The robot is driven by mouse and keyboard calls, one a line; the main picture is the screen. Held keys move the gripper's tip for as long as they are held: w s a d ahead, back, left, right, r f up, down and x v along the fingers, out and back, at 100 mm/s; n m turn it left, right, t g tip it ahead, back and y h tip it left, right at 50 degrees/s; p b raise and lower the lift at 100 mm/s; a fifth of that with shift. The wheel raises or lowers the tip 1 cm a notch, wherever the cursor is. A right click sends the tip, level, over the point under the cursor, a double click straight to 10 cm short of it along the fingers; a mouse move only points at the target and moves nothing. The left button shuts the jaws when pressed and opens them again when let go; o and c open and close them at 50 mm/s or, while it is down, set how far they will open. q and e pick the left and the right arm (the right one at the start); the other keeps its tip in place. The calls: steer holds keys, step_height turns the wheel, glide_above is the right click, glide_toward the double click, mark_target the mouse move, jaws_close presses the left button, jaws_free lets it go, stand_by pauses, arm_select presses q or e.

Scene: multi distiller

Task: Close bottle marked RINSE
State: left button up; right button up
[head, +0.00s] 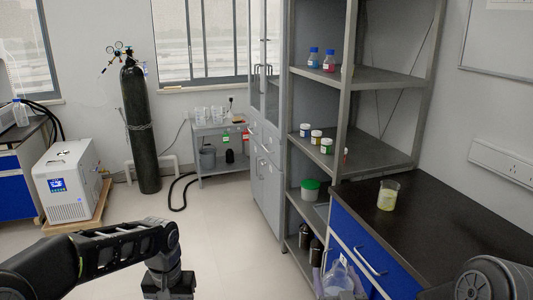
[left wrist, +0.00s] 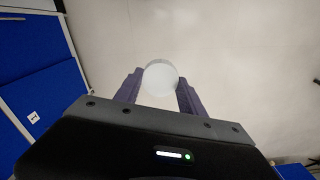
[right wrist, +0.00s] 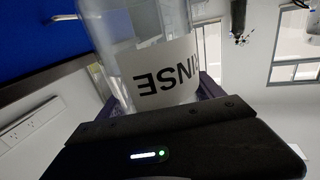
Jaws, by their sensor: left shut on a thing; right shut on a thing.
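The clear bottle (right wrist: 140,50) has a white label (right wrist: 165,75) with black letters reading "INSE", upside down in the right wrist view. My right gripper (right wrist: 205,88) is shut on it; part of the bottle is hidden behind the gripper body. My left gripper (left wrist: 160,88) is shut on a round white cap (left wrist: 160,77), seen face-on between its two purple fingers. In the head view a clear vessel (head: 338,278) shows at the bottom, in front of the blue drawers; I cannot tell for sure that it is the same bottle.
A dark bench (head: 430,220) with blue drawers stands at right, with a beaker (head: 388,195) of yellowish content. A grey shelf rack (head: 375,78) holds small bottles and jars. A white chiller (head: 72,182) and a gas cylinder (head: 140,125) stand at left. The middle floor is clear.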

steer(key=shift+r, duration=0.1)
steer(key=s+a+f+n+g+y, duration=0.2)
steer(key=s+a+f+n+y, duration=0.1)
steer(key=a, duration=0.4)
steer(key=s+a+f+n+g+y, duration=0.2)
steer(key=s+a+f+n+y, duration=0.1)
steer(key=s+a+n+y, duration=0.2)
steer(key=s+a+y, duration=0.2)
steer(key=a+y, duration=0.1)
steer(key=shift+s+a+f+y, duration=0.25)
steer(key=shift+s+f+y, duration=0.05)
steer(key=shift+f, duration=0.1)
steer(key=shift+f, duration=0.1)
arm_select(q)
steer(key=s+d+r+m, duration=0.1)
steer(key=d+r, duration=0.3)
steer(key=d, duration=0.4)
steer(key=s+d+r+m, duration=0.2)
steer(key=d+r, duration=0.2)
steer(key=d, duration=0.5)
steer(key=s+d+r+m, duration=0.1)
steer(key=d+r, duration=0.4)
steer(key=d, duration=0.4)
steer(key=shift+s+m, duration=0.25)
steer(key=shift+m, duration=0.15)
steer(key=shift+f, duration=0.2)
